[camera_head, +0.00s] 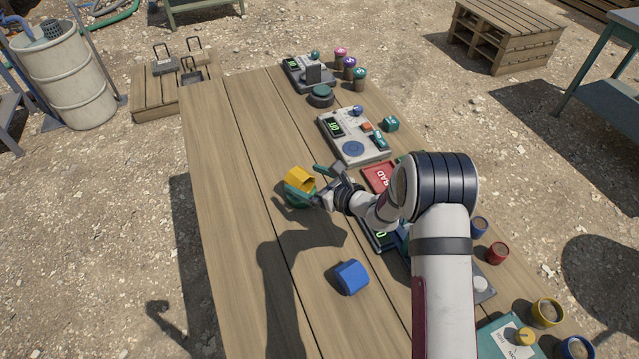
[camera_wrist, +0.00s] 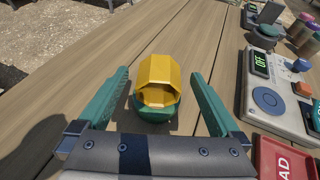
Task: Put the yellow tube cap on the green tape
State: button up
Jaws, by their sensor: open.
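The yellow tube cap (camera_head: 299,178) is a faceted, hollow piece. In the wrist view the yellow cap (camera_wrist: 158,72) has its opening toward the camera and appears to rest on the round green tape (camera_wrist: 154,112). The tape is mostly hidden under the cap; in the head view the green tape (camera_head: 296,200) shows just below it, partly mixed with a finger. My gripper (camera_head: 310,184) is open, close to the cap. In the wrist view the teal fingers of my gripper (camera_wrist: 159,74) stand on either side of cap and tape, with visible gaps.
A blue faceted cap (camera_head: 351,277) lies on the wooden table (camera_head: 225,200) toward the front. A grey device with an OFF display (camera_head: 352,137) and a red tray (camera_head: 379,177) are to the right. Several jars line the right edge. The table's left side is clear.

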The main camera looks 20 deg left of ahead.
jog(key=s+d+r+n+g, duration=0.2)
jog(key=s+d+r+n, duration=0.25)
jog(key=s+r, duration=0.3)
jog(key=s+d+r+n+g, duration=0.35)
jog(key=s+d+r, duration=0.2)
jog(key=r, duration=0.25)
jog(key=s+d+n+h, duration=0.9)
jog(key=s+d+h, duration=0.1)
jog(key=s+d, duration=0.9)
jog(key=shift+s+d+h, duration=0.4)
jog(key=shift+d, duration=0.45)
